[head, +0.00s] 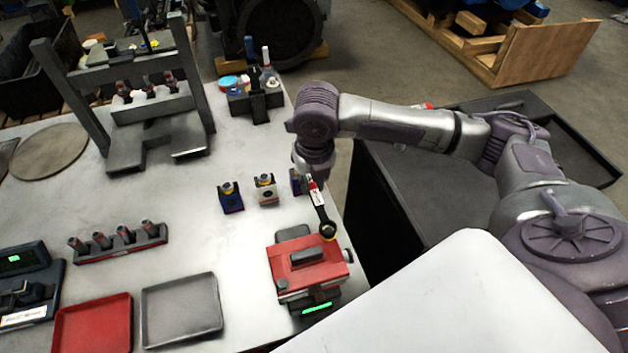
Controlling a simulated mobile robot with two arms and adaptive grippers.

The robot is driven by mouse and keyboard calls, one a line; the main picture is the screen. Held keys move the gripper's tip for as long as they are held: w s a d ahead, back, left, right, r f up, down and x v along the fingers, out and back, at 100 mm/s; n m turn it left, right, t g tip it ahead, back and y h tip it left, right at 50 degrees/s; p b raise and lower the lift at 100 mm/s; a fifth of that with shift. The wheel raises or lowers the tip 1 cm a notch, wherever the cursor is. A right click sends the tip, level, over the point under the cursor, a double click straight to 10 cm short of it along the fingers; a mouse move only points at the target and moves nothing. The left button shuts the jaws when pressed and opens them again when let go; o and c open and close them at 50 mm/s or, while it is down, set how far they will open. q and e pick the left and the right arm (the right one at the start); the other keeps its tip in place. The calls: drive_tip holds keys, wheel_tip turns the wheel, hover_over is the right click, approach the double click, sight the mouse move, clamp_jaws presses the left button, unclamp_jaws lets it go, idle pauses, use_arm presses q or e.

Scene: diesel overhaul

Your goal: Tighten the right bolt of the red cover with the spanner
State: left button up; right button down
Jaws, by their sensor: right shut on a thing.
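The red cover (312,275) sits on a dark block near the table's right edge, with a black handle on top. My right gripper (311,176) is shut on the spanner, pointing down behind the cover. The spanner (321,208) slants down toward the camera, and its ring end (328,231) is at the cover's far right corner. The right bolt is not clearly visible there, so I cannot tell whether the ring is around it. My left gripper is not in view.
A rack of several cylindrical parts (120,243) stands farther left. A dark cabinet (400,215) is beyond the table's right edge.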

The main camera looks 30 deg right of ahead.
drive_tip(key=shift+d, duration=0.1)
drive_tip(key=shift+f, duration=0.1)
idle(0.4)
drive_tip(key=shift+f, duration=0.75)
drive_tip(key=shift+s+d+m, duration=0.25)
drive_tip(key=shift+d+m, duration=0.35)
drive_tip(key=shift+m, duration=0.05)
drive_tip(key=shift+s+d+m, duration=0.25)
drive_tip(key=shift+d+m, duration=0.3)
drive_tip(key=shift+m, duration=0.1)
drive_tip(key=d+m, duration=0.1)
drive_tip(key=s+m, duration=0.1)
drive_tip(key=shift+s+d+m, duration=0.15)
drive_tip(key=shift+d+m, duration=0.15)
drive_tip(key=shift+d, duration=0.1)
